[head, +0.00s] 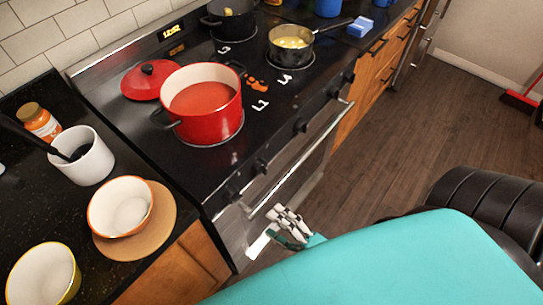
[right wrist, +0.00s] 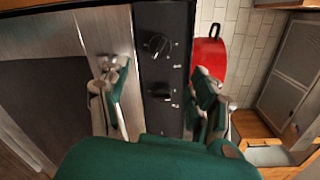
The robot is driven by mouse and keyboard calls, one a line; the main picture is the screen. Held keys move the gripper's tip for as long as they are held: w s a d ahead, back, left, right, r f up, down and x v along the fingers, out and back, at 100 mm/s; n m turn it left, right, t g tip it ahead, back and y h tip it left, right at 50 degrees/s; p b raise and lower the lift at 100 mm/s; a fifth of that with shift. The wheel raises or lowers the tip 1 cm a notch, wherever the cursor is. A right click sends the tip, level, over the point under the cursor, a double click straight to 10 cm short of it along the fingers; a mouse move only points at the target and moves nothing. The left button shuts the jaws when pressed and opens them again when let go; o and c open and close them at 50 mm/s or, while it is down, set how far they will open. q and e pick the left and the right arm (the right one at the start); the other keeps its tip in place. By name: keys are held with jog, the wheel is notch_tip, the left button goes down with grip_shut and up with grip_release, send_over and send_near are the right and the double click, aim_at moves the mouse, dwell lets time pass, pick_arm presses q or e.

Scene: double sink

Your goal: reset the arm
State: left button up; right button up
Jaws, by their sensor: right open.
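My right gripper (head: 288,226) shows in the head view beyond my teal arm, in front of the stove's front, below the oven handle (head: 300,155). In the right wrist view, its two fingers (right wrist: 158,100) are spread wide apart with nothing between them. Two stove knobs (right wrist: 158,68) on the black control panel show behind that gap. My left gripper is not in view.
A red pot (head: 222,115) of red soup sits on the black stove (head: 190,160), beside a red lid (head: 140,82). A smaller pan (head: 274,52) stands farther back. Bowls, a white crock (head: 90,165) and a jar (head: 36,118) stand on the left counter. Open floor (head: 420,120) lies right of the stove.

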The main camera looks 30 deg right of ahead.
dwell(0.3)
jog(key=s+d+f+n+g+h, duration=0.15)
jog(key=f+n, duration=0.25)
jog(key=f, duration=0.6)
jog(key=d+f+n+g+h, duration=0.1)
jog(key=d+f+n+g, duration=0.25)
jog(key=f, duration=0.55)
jog(key=s+d+f+n+g+h, duration=0.15)
jog(key=f+n, duration=0.35)
jog(key=f, duration=0.5)
jog(key=s+f+n+g+h, duration=0.2)
jog(key=s+f+n+g, duration=0.5)
jog(key=s+f, duration=0.7)
jog(key=s+d+g, duration=0.1)
jog(key=s, duration=0.2)
jog(key=shift+s+g+h, duration=0.3)
jog(key=shift+s+g, duration=0.05)
jog(key=shift+s, duration=0.05)
